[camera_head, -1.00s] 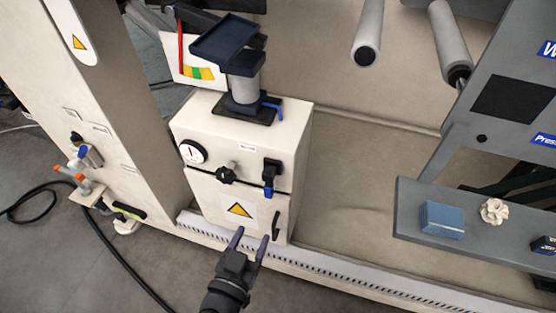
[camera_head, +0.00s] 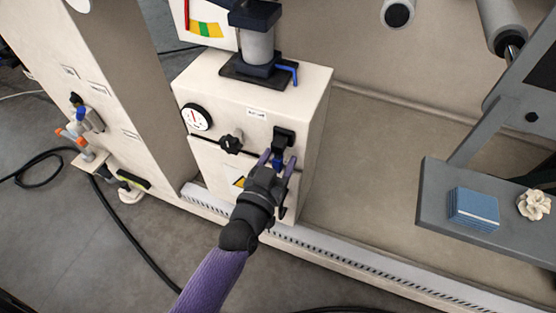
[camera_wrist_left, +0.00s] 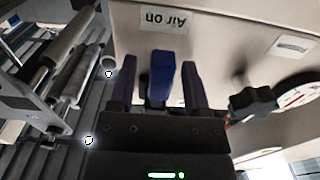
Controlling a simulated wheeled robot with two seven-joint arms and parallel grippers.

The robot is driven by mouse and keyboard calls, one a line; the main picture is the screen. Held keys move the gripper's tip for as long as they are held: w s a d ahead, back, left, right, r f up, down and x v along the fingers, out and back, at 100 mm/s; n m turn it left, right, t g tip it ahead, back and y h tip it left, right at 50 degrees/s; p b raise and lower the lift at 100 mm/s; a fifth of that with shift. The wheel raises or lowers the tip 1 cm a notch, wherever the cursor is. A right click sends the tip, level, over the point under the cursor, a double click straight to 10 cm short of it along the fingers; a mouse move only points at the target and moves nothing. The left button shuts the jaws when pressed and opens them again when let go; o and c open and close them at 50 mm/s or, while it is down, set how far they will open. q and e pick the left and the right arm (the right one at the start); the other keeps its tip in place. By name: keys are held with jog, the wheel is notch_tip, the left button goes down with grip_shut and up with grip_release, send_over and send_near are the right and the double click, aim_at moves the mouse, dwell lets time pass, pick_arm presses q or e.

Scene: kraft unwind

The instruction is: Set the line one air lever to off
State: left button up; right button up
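The air lever (camera_head: 283,140) has a black mount on the front of a cream box (camera_head: 235,99), and its blue handle hangs down. In the left wrist view the blue handle (camera_wrist_left: 160,75) stands between my two finger pads, with a gap on each side. My left gripper (camera_head: 278,160) is open around the handle and does not appear to clamp it. A label reading "Air on" (camera_wrist_left: 163,17) shows upside down beside the lever in the wrist view. The lower handle is partly hidden by my fingers in the head view. My right gripper is not in view.
A black knob (camera_head: 231,143) and a round gauge (camera_head: 196,117) sit left of the lever. A second blue lever (camera_head: 289,70) is on top of the box. A grey shelf (camera_head: 440,205) with a blue block (camera_head: 474,208) stands at right. A black cable lies on the floor.

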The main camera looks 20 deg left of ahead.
pick_arm(q)
grip_shut()
dwell(1.3)
